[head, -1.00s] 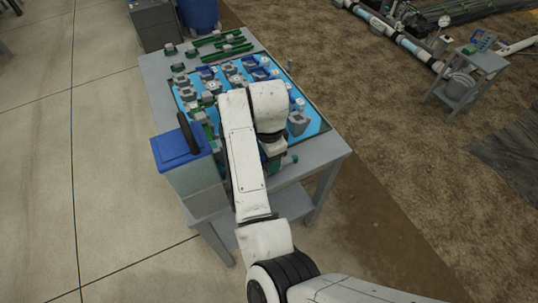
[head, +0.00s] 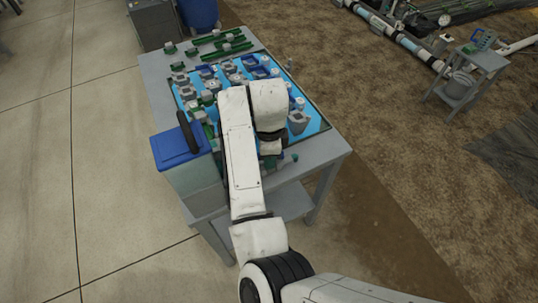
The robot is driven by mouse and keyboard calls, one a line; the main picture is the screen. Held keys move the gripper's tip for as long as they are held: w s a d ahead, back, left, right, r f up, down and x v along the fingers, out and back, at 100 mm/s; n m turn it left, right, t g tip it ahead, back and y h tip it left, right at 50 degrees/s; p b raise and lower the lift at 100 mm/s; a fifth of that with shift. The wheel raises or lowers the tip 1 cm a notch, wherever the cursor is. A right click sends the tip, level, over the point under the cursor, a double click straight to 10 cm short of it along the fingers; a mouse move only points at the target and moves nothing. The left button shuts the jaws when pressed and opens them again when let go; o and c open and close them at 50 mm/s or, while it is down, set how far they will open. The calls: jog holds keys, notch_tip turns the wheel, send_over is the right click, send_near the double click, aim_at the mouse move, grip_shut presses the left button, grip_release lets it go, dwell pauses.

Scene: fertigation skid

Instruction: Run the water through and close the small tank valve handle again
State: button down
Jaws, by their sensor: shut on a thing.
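My gripper (head: 269,158) is at the near right part of the table, low over the near edge of the blue board (head: 313,124). Only its upper part shows below my white wrist, and the fingertips are hidden. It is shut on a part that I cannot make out. A small green and grey fitting (head: 285,162) shows just right of it. A tank with a blue lid (head: 180,146) and a black handle stands at the table's left edge. I cannot tell the small tank valve handle apart or see its position. No running water is visible.
The grey table (head: 318,153) carries several grey, blue and green fittings on the board. Green bars (head: 222,43) lie at its far end. A grey cabinet (head: 153,22) and blue barrel (head: 199,14) stand beyond. Open floor lies left; a small side table (head: 478,62) stands right.

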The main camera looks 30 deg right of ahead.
jog(key=m+b, duration=0.1)
jog(key=m, duration=0.6)
jog(key=shift+f+b, duration=0.1)
jog(key=shift+b, duration=0.2)
jog(key=m+b, duration=0.2)
jog(key=m, duration=0.4)
jog(key=shift+m+b, duration=0.4)
jog(key=shift+m, duration=0.6)
jog(key=c, duration=0.9)
grip_release()
jog(key=shift+o, duration=0.2)
notch_tip(320, 180, up, 10)
jog(key=p, duration=0.7)
jog(key=shift+r, duration=0.2)
jog(key=shift+f, duration=0.1)
